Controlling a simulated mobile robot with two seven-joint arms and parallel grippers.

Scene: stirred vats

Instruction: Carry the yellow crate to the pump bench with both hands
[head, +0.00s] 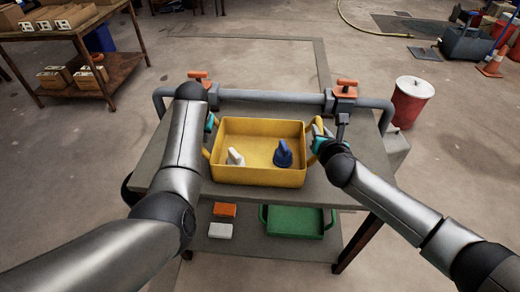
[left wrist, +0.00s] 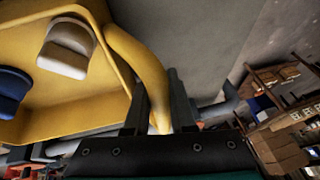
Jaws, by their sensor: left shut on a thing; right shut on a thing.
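The yellow crate (head: 262,177) is level over the grey bench top (head: 330,191) in the head view. I cannot tell whether it rests on the top or hangs just above it. A white piece (head: 235,157) and a blue piece (head: 283,154) stand inside it. My left gripper (left wrist: 157,112) is shut on the crate's left handle (left wrist: 150,70), which passes between its fingers in the left wrist view. In the head view my left forearm mostly hides that hand. My right gripper (head: 318,143) is shut on the crate's right handle (head: 319,126).
A grey pipe (head: 270,97) with orange-handled valves (head: 346,89) runs along the bench's far edge. A lower shelf holds a green tray (head: 296,232), an orange block (head: 225,210) and a white block (head: 220,230). A red bin (head: 410,104) stands to the right.

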